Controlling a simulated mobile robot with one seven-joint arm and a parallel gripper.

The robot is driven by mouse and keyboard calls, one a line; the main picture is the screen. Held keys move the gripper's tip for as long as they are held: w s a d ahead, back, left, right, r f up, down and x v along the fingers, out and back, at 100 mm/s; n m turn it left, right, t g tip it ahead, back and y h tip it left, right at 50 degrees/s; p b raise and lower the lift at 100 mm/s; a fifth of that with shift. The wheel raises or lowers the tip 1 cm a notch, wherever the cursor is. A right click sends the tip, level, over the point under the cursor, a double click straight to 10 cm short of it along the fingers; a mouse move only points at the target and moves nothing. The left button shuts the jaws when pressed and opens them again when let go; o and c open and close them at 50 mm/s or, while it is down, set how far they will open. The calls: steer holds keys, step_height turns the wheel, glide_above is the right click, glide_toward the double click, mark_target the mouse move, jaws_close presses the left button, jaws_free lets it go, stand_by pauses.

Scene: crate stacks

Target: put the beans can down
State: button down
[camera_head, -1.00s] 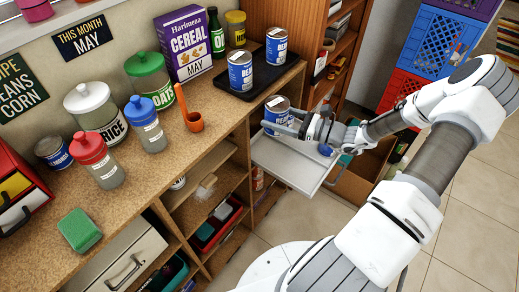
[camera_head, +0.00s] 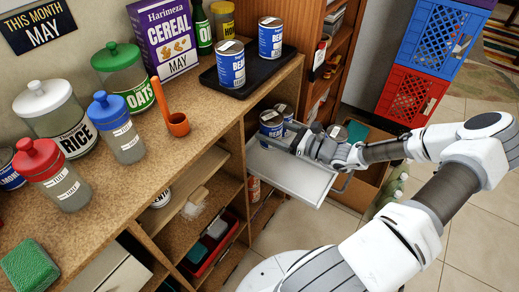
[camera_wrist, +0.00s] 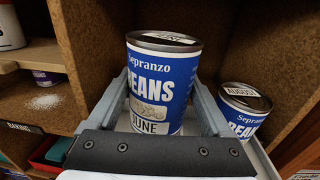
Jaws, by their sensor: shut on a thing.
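A blue beans can labelled JUNE (camera_wrist: 155,85) stands upright between the fingers of my gripper (camera_wrist: 160,112) in the wrist view. My gripper (camera_head: 284,135) is shut on it. In the head view the held can (camera_head: 270,123) is at the inner end of a pulled-out white tray (camera_head: 295,172), below the counter top. The gripper hides its base in the wrist view, so I cannot tell whether it touches the tray. A second beans can, labelled AUGUST (camera_wrist: 243,112), stands just right of it in the wrist view and behind it in the head view (camera_head: 286,110).
Two more beans cans (camera_head: 231,68) (camera_head: 270,40) stand on a black mat (camera_head: 240,90) on the counter. Wooden compartment walls (camera_wrist: 85,60) flank the tray. The tray's outer part is clear. Blue and red crates (camera_head: 413,98) stand at the back right.

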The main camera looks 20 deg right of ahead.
steer(key=a, duration=0.1)
steer(key=a+f, duration=0.2)
steer(key=shift+w+a+b, duration=0.15)
steer(key=shift+w+b, duration=0.2)
steer(key=shift+f+b, duration=0.95)
steer(key=shift+f, duration=1)
steer(key=shift+f, duration=0.2)
jaws_free()
steer(key=shift+r, duration=0.2)
steer(key=p+v, duration=0.2)
steer(key=v, duration=1)
steer(key=shift+p, duration=0.3)
